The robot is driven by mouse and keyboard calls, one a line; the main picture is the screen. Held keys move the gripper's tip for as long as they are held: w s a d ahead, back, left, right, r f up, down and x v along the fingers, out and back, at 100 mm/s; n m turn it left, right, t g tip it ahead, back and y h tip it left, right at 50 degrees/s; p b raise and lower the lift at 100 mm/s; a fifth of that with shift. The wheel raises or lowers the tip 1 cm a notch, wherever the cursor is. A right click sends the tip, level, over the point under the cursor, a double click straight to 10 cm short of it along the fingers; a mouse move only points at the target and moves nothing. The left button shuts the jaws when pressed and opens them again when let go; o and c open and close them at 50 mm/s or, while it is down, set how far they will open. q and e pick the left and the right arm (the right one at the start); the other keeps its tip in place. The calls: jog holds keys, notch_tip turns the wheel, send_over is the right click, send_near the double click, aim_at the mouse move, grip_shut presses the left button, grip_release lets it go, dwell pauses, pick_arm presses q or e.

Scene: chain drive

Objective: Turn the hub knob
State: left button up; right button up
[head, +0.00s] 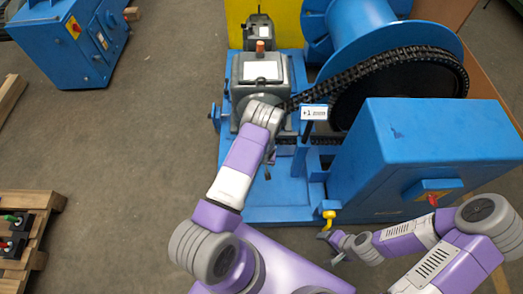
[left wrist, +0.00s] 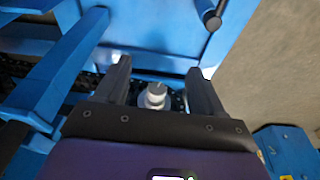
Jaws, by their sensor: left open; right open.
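A small pale grey round knob (left wrist: 155,95), apparently the hub knob, shows in the left wrist view beside a dark chain. My left gripper (left wrist: 160,82) is open, with one dark finger on each side of the knob; contact cannot be told. In the head view the left hand is mostly hidden behind its own arm, and I cannot make out the knob there. My right gripper (head: 332,245) is open and empty at the front edge of the blue machine base, just below a yellow handle (head: 328,215).
A chain (head: 385,62) runs from the grey gearbox (head: 262,72) to the large wheel on the blue drum. A "+1" sign (head: 313,113) stands close to my left wrist. A blue cabinet (head: 430,145) fills the right. Floor at left is clear between another machine and a pallet (head: 38,200).

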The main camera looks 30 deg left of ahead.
pick_arm(q)
jog(key=w+a+t+y+b, duration=0.1)
jog(key=w+a+y, duration=0.1)
jog(key=w+a, duration=0.45)
jog(key=w+f+b, duration=0.1)
jog(key=f, duration=0.1)
jog(key=w+f+b, duration=0.1)
jog(key=f, duration=0.1)
jog(key=w+f+b, duration=0.1)
jog(key=f, duration=0.2)
jog(key=shift+w+b, duration=0.1)
jog(key=shift+b, duration=0.2)
jog(key=c, duration=1.1)
